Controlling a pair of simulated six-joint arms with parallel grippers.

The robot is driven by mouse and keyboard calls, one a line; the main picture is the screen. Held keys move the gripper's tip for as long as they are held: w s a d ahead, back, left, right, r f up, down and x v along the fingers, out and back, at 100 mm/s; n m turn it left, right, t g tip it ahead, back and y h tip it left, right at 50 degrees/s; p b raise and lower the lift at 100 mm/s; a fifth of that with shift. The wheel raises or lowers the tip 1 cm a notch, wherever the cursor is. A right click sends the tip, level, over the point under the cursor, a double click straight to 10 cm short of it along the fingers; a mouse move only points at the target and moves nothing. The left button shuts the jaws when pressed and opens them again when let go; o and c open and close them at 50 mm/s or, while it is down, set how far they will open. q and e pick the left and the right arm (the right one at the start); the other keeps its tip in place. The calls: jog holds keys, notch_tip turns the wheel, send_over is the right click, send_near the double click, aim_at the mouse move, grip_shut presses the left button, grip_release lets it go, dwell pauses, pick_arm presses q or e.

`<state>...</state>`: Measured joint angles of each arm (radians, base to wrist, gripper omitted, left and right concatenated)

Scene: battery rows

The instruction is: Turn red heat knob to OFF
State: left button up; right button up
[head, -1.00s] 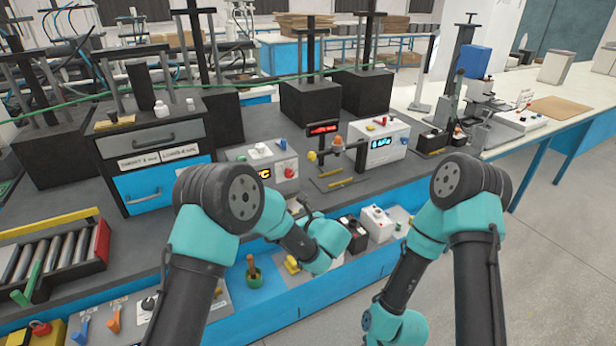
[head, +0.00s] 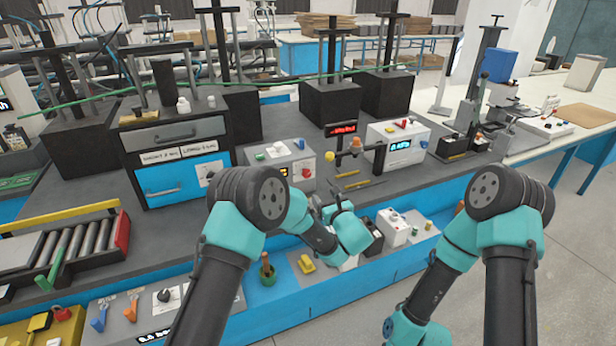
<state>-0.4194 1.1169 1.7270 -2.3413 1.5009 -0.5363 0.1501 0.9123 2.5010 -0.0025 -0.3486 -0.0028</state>
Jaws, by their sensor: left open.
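A red knob (head: 307,172) sits at the right of the front of a white box (head: 267,162) with a small lit orange display. The display is partly hidden by my left arm. I cannot read the knob's mark or its setting. My left gripper (head: 330,204) is open and empty, in front of the box and a little below and right of the red knob, apart from it. My right arm reaches down at the right, and its gripper is not in view.
Another white box (head: 398,145) with a lit blue display stands to the right. A dark stand with a red display (head: 341,129) stands between the boxes. A blue drawer cabinet (head: 168,184) is at the left. Yellow and dark rods (head: 362,184) lie on the bench.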

aim_at(308, 175)
pick_arm(q)
jog(key=x, duration=1.5)
jog(key=shift+d, duration=0.15)
jog(key=shift+c, duration=0.2)
jog(key=c, duration=0.9)
